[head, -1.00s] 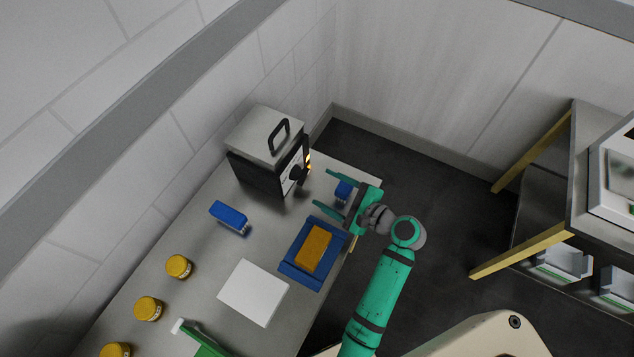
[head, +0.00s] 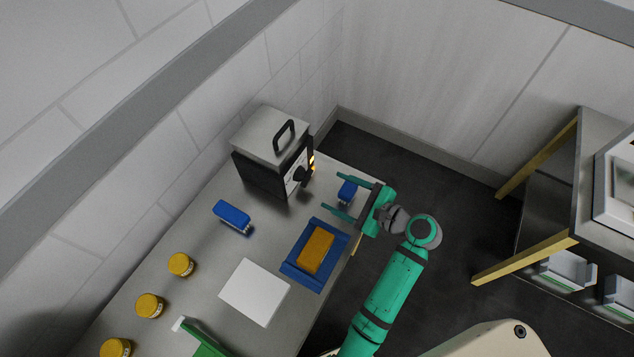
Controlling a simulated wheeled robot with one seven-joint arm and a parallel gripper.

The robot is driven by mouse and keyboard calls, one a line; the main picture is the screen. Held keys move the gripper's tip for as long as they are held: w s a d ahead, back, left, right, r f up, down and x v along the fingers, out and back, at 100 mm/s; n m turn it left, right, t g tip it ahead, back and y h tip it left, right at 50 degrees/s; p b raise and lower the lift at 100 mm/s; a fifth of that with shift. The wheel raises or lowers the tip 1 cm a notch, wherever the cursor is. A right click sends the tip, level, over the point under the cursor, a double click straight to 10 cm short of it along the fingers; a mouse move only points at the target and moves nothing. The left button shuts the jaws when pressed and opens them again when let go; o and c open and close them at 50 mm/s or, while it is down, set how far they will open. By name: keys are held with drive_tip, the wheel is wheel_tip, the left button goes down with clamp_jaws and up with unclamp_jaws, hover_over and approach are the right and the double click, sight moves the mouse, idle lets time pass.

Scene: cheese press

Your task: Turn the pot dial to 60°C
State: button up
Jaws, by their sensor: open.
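The pot (head: 270,136) is a grey square box with a dark body and a black lid handle at the far end of the table. Its black dial (head: 302,176) sits on the front panel, facing right, beside small lit orange marks. The dial's setting is too small to read. My green gripper (head: 332,193) is open, its two fingers pointing left toward the pot's front. The fingertips are apart from the dial, to its right and nearer the camera. A small blue object (head: 347,190) shows between the fingers; I cannot tell if it touches them.
A blue tray (head: 290,268) holding an orange block (head: 315,250) lies near the table's right edge. A blue brush (head: 232,216), a white sheet (head: 254,292), several yellow jars (head: 181,264) and a green-handled tool (head: 203,338) are on the table (head: 212,281). A shelf (head: 540,215) stands right.

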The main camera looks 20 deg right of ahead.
sight(302, 175)
drive_tip(key=x, duration=1)
drive_tip(key=shift+w, duration=0.3)
drive_tip(key=c, duration=1.1)
